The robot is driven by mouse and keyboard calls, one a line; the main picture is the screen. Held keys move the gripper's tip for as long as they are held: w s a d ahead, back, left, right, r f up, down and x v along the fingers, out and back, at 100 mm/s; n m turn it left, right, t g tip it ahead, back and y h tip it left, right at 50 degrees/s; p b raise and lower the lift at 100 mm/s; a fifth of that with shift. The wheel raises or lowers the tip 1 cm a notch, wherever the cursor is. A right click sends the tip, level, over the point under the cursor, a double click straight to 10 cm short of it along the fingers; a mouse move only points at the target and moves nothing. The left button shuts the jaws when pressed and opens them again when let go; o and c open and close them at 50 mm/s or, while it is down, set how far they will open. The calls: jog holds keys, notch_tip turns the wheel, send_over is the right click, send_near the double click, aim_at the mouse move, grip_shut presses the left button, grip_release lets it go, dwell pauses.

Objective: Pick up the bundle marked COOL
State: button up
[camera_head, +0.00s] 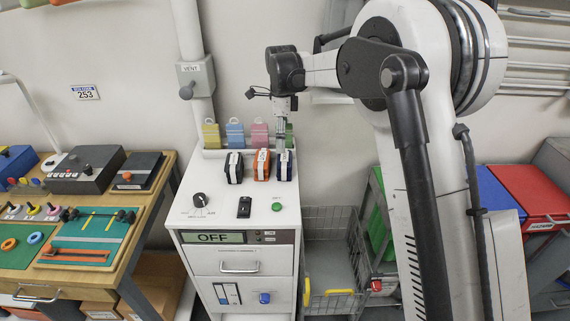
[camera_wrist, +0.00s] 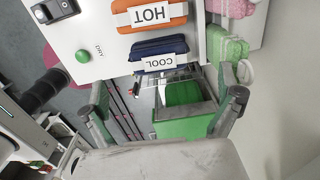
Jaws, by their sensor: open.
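The COOL bundle is a dark navy pack with a white band. In the wrist view its label reads COOL (camera_wrist: 160,63). In the head view it is the rightmost of three bundles (camera_head: 286,168) on top of the white cabinet (camera_head: 240,215), near the right edge. My gripper (camera_head: 281,133) hangs above the back right of the cabinet top, behind the bundle in the picture. In the wrist view my gripper (camera_wrist: 165,108) has its fingers wide apart with nothing between them. The COOL bundle lies beyond the fingertips, apart from them.
The orange HOT bundle (camera_head: 262,164) stands close beside COOL, with a dark banded bundle (camera_head: 234,167) left of it. Coloured tagged items, including a pink one (camera_head: 260,135), line the cabinet's back. A wire basket (camera_head: 332,240) stands to the right. A wooden workbench (camera_head: 133,215) is left.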

aim_at(282, 156)
notch_tip(282, 156, down, 9)
jog(key=shift+s+r+p, duration=0.1)
jog(key=shift+p, duration=0.4)
jog(key=shift+c, duration=0.4)
jog(key=c, duration=1.1)
